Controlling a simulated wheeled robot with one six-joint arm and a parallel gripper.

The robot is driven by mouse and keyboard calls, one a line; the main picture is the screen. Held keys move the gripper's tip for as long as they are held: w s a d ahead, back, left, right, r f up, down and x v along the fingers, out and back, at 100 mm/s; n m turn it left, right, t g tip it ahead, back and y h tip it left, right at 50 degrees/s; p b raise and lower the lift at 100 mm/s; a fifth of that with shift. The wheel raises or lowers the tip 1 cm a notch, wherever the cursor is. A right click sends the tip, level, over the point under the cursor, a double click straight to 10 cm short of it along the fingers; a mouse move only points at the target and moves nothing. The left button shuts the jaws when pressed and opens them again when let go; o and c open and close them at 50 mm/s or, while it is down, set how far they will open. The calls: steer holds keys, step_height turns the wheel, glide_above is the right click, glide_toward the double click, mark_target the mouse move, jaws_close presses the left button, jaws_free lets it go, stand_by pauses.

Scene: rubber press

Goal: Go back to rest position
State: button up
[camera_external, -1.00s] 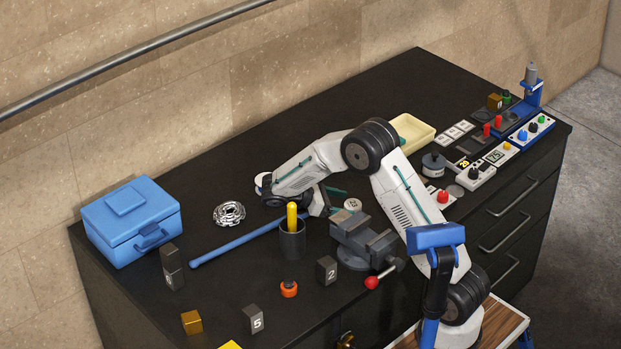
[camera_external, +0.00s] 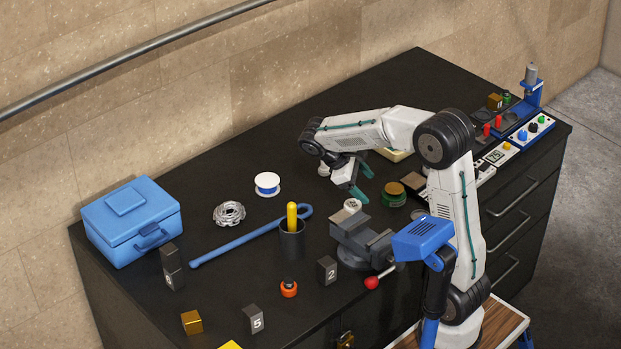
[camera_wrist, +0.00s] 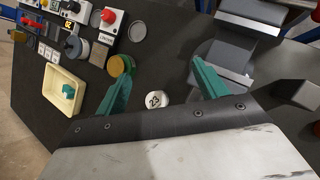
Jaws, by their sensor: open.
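My gripper (camera_external: 363,182) is open and empty. It hangs above the worktop behind the grey vise (camera_external: 362,243), with its teal fingers apart. The wrist view also shows the two fingers spread, with nothing between the fingertips (camera_wrist: 158,72). A white disc with a number (camera_wrist: 155,98) lies on the worktop below and between them. My arm is bent and raised over the right half of the worktop.
A blue wrench-like bar (camera_external: 237,241), a dark cup (camera_external: 292,241) with a yellow-topped item and a metal ring part (camera_external: 229,214) lie left. A blue toolbox (camera_external: 130,222) stands far left. A pale tray (camera_wrist: 52,101) and control boxes (camera_external: 531,131) are right of the gripper.

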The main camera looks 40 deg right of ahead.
steer(key=s+a+m+t+y, duration=0.3)
steer(key=s+a, duration=0.1)
steer(key=s, duration=0.7)
steer(key=s+a+r+m+t+y, duration=0.1)
steer(key=s+a, duration=0.3)
steer(key=s, duration=0.8)
steer(key=shift+r+m+t+y, duration=0.3)
steer(key=shift+m+t+y, duration=0.6)
